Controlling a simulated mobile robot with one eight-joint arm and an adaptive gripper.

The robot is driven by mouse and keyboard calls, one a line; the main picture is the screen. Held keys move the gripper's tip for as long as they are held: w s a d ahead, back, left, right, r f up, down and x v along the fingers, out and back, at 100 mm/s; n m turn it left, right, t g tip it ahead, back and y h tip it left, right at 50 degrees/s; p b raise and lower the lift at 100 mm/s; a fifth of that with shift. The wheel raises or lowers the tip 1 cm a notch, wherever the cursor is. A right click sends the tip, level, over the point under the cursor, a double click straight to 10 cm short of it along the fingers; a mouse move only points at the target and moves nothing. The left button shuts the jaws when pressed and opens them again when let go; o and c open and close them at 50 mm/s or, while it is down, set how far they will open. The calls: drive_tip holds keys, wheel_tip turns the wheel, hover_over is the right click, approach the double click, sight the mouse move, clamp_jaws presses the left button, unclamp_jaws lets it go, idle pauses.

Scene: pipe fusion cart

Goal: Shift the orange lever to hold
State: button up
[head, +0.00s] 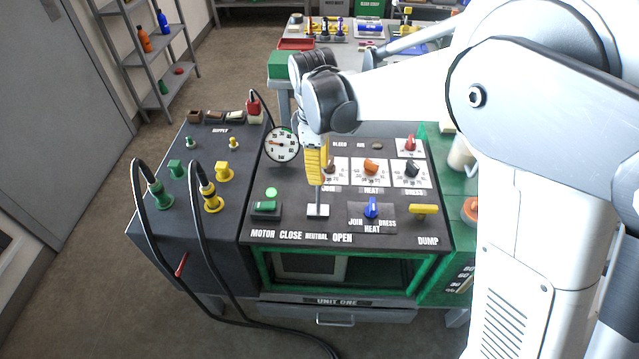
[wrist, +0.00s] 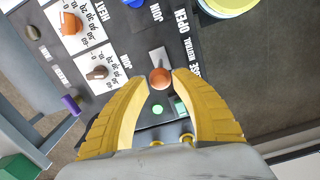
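The orange lever shows in the wrist view as a round orange knob (wrist: 160,78) between my two yellow fingertips. In the head view my fingers hide the knob, and only the lower stem and the pale slot plate (head: 318,210) show below them. The plate sits above the printed words CLOSE, NEUTRAL and OPEN, and the stem stands about over NEUTRAL. My gripper (head: 316,180) points down onto the lever from above. In the wrist view its fingertips (wrist: 161,76) meet the knob on both sides with no clear gap. No label reading HOLD can be made out.
A gauge (head: 282,145) stands behind left. Black cables (head: 207,245) loop over the left cabinet.

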wheel_tip(320, 180, up, 5)
drive_tip(key=shift+a+r, duration=0.1)
idle(0.5)
drive_tip(key=shift+d+r, duration=0.15)
drive_tip(key=shift+d, duration=0.1)
drive_tip(key=s+d+r+m+t, duration=0.2)
drive_tip(key=s+d+r+m, duration=0.15)
drive_tip(key=d, duration=0.25)
drive_tip(key=s+d+r+m+t, duration=0.1)
drive_tip(key=s+d+r+m, duration=0.25)
drive_tip(key=s+d, duration=0.2)
drive_tip(key=s+d+f+m+t, duration=0.2)
drive_tip(key=s+d+m+t, duration=0.2)
drive_tip(key=s+d+m, duration=0.4)
drive_tip(key=shift+s+d+f+m, duration=0.2)
drive_tip(key=shift+s+d+m, duration=0.2)
drive_tip(key=shift+s, duration=0.1)
